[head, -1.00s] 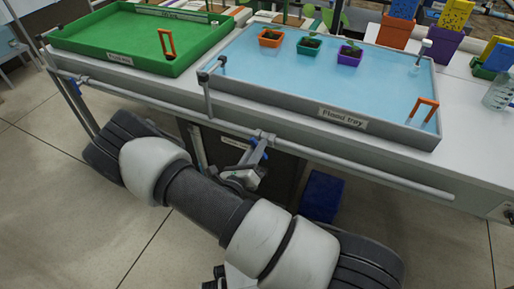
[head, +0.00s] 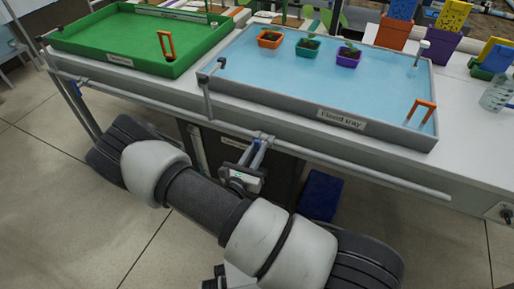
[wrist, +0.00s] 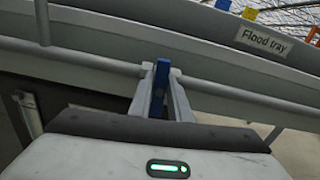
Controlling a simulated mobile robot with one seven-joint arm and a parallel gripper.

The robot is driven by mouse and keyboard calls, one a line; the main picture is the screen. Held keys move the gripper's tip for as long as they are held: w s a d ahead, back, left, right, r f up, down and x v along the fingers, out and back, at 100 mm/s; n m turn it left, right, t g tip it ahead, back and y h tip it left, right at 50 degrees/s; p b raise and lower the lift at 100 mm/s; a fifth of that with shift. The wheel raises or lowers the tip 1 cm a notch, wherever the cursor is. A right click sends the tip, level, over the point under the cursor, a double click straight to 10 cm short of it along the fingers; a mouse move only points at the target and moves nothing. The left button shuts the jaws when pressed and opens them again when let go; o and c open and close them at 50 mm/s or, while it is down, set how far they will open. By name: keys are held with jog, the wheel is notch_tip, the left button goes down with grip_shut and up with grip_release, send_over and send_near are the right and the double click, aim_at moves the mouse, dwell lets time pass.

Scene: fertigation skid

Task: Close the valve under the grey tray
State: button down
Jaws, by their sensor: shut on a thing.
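The grey tray (head: 275,103), labelled "Flood tray", stands on the bench with blue water in it. A grey pipe (head: 370,176) runs along the bench front below it. The valve's blue handle (head: 256,142) is on this pipe, and it shows in the wrist view (wrist: 161,70) between the fingers. My gripper (head: 258,153) is shut on the blue handle, in front of the pipe.
A green tray (head: 112,68) stands to the left on the bench. Small potted plants (head: 308,46) stand in the grey tray. A dark blue box (head: 322,194) is on the floor under the bench. The floor at the left is open.

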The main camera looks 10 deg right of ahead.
jog(key=shift+m, duration=0.5)
jog(key=c, duration=1.7)
grip_release()
jog(key=p+v, duration=0.2)
jog(key=v, duration=1.5)
jog(key=shift+s+a, duration=0.1)
jog(key=shift+s, duration=0.1)
